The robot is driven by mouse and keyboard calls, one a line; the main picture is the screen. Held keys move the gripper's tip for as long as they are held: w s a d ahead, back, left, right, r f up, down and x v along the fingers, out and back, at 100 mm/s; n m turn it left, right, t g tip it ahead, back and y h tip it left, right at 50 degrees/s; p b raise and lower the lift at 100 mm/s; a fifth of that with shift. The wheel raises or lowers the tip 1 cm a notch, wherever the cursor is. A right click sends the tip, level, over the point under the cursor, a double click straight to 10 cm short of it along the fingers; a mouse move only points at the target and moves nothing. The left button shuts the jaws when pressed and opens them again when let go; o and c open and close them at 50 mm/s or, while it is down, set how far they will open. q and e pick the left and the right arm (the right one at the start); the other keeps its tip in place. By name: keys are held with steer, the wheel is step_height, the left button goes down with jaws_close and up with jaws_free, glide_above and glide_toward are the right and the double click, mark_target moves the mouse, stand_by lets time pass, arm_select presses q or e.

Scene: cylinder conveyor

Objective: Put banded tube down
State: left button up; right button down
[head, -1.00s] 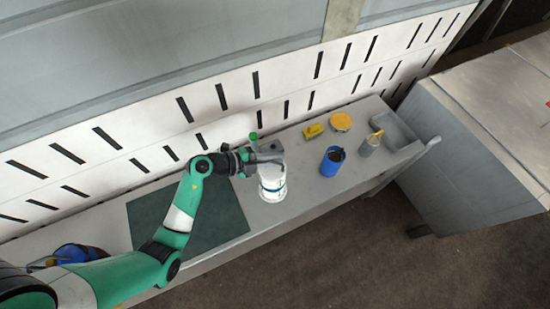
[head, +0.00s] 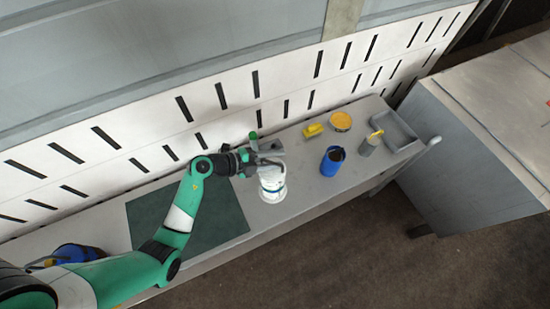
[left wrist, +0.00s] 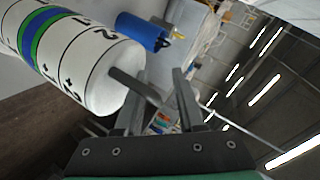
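The banded tube (head: 272,188) is white with blue and green bands and appears to stand upright on the grey bench, right of the dark green mat. In the left wrist view it (left wrist: 85,60) fills the upper left, showing black marks and a pale end face. A thin grey stem (left wrist: 130,86) sticks out of that end. My left gripper (head: 277,156) is just above the tube. In the left wrist view its two fingers (left wrist: 157,72) stand apart, with the stem reaching between them. My right gripper is not in view.
Behind are a yellow block (head: 313,130) and a yellow disc (head: 341,121). The dark green mat (head: 205,225) lies left. A slotted white wall (head: 140,150) backs the bench.

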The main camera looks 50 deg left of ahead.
arm_select(q)
steer(key=shift+s+f, duration=0.1)
steer(key=shift+f, duration=0.15)
steer(key=shift+r, duration=0.1)
steer(key=shift+s+a+r, duration=0.15)
steer(key=shift+s+r, duration=0.05)
steer(key=shift+s, duration=0.1)
steer(key=p+v, duration=0.3)
steer(key=v, duration=0.7)
steer(key=shift+s+r, duration=0.3)
